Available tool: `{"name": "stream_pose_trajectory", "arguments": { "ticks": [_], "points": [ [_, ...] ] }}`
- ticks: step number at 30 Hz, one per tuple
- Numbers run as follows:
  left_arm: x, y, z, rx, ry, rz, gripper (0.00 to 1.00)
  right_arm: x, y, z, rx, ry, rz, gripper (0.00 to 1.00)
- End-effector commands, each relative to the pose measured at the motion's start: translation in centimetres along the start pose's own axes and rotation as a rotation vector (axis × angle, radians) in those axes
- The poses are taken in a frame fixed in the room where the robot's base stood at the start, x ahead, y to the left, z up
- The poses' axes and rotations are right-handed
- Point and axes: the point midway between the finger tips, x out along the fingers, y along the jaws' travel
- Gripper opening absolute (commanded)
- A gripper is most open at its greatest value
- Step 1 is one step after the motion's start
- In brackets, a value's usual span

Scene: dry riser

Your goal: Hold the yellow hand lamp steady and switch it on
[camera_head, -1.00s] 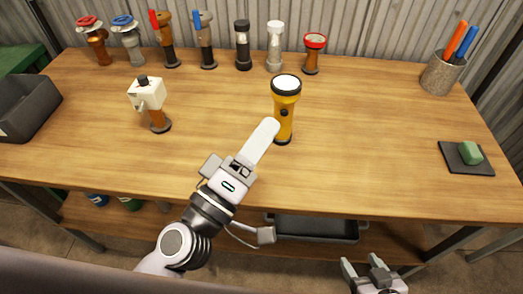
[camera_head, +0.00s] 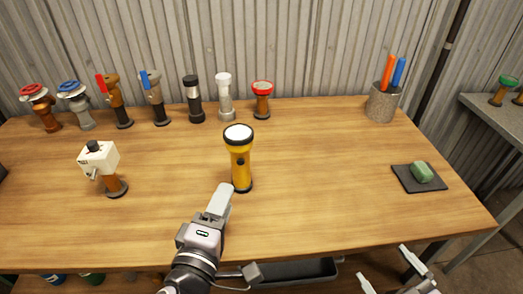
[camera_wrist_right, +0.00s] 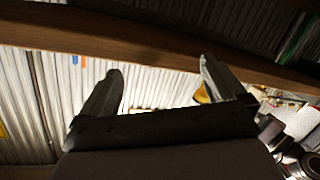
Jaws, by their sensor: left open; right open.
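The yellow hand lamp (camera_head: 241,172) stands upright on the wooden table, its black-rimmed lens facing up. A small dark switch shows on its front side. My left gripper (camera_head: 238,232) is open at the table's front edge; its pale finger ends just in front of the lamp's base, to the left. I cannot tell whether it touches. Nothing is between its fingers. My right gripper (camera_head: 385,262) is open and empty low at the right, off the table's front edge. Its two fingers also show in the right wrist view (camera_wrist_right: 158,72), with a small yellow patch behind one finger.
Several valves and lamps, including a red-rimmed one (camera_head: 262,100), line the back. A white box-topped fitting (camera_head: 103,165) stands left. The table between lamp and pad is clear.

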Motion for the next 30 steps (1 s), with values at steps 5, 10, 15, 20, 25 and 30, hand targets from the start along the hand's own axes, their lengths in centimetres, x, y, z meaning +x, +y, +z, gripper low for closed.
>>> {"name": "stream_pose_trajectory", "arguments": {
  "ticks": [5,10,15,20,25,30],
  "points": [
    [0.0,0.0,0.0,-0.001,0.000,0.001,0.43,2.9,2.2,-6.7,-0.119,0.159,0.022,0.97],
    [0.0,0.0,0.0,-0.001,0.000,0.001,0.43,5.2,3.6,-13.1,-0.198,0.262,0.048,0.97],
    [0.0,0.0,0.0,-0.001,0.000,0.001,0.43,7.0,4.3,-19.3,-0.248,0.354,0.063,0.97],
    [0.0,0.0,0.0,-0.001,0.000,0.001,0.43,10.7,2.5,-20.1,-0.067,0.345,-0.015,0.97],
    [0.0,0.0,0.0,0.000,0.000,0.001,0.43,14.4,-0.4,-21.8,0.120,0.335,-0.138,0.97],
    [0.0,0.0,0.0,0.000,0.000,0.001,0.43,17.4,-3.7,-24.2,0.263,0.321,-0.279,0.97]
  ]
}}
